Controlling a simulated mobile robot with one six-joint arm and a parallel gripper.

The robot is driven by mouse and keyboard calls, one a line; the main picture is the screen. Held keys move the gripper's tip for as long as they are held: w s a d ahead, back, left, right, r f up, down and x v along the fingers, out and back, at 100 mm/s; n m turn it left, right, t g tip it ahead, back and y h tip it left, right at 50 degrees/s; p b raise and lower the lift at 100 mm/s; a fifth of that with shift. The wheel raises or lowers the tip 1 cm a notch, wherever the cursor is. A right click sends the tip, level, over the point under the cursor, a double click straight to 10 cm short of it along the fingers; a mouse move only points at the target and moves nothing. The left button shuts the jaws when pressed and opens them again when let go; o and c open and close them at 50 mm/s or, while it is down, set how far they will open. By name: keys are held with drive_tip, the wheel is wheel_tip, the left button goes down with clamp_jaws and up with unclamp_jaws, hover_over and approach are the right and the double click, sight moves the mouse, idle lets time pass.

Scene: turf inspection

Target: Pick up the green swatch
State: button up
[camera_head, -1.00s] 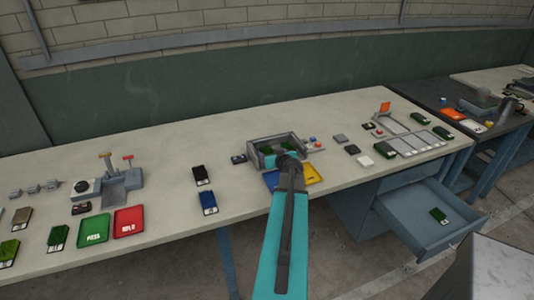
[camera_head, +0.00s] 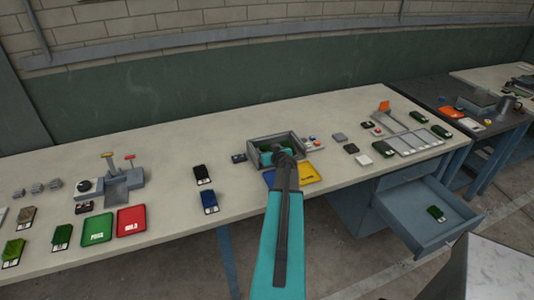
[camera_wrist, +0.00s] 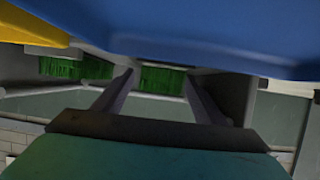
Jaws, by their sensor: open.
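My gripper (camera_head: 284,153) reaches over the front of a grey open box (camera_head: 299,147) near the middle of the bench. In the wrist view my gripper (camera_wrist: 160,82) is open, its two dark fingers apart. A green swatch (camera_wrist: 162,79) shows between and beyond the fingers; I cannot tell whether they touch it. A second green swatch (camera_wrist: 75,67) lies to the left in that view. In the head view my arm hides much of the box inside. Other green swatches lie on the bench at left (camera_head: 62,236) and in the open drawer (camera_head: 436,213).
A blue tray (camera_wrist: 220,35) and a yellow tray (camera_wrist: 30,28) are close to the wrist camera; the yellow one (camera_head: 308,172) sits in front of the box. Green (camera_head: 96,229) and red (camera_head: 131,220) trays stand at left.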

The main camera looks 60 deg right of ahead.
sight(268, 150)
drive_tip(key=c, duration=1.2)
drive_tip(key=shift+r, duration=0.2)
drive_tip(key=shift+r+b, duration=0.8)
drive_tip(key=shift+r, duration=0.5)
drive_tip(key=shift+s+a+r, duration=0.2)
drive_tip(key=shift+s, duration=0.1)
drive_tip(key=s+a+b, duration=0.1)
drive_tip(key=s+a, duration=0.1)
drive_tip(key=s, duration=0.1)
drive_tip(key=s+a+r+b, duration=0.1)
drive_tip(key=s+a+b, duration=0.1)
drive_tip(key=s, duration=0.2)
drive_tip(key=s+a+b, duration=0.1)
drive_tip(key=s+a, duration=0.1)
drive_tip(key=s, duration=0.2)
drive_tip(key=shift+a+r, duration=0.15)
drive_tip(key=shift+r, duration=0.2)
drive_tip(key=shift+s+p, duration=0.1)
drive_tip(key=shift+p, duration=0.7)
drive_tip(key=shift+s+a+r+p, duration=0.1)
drive_tip(key=shift+p, duration=0.65)
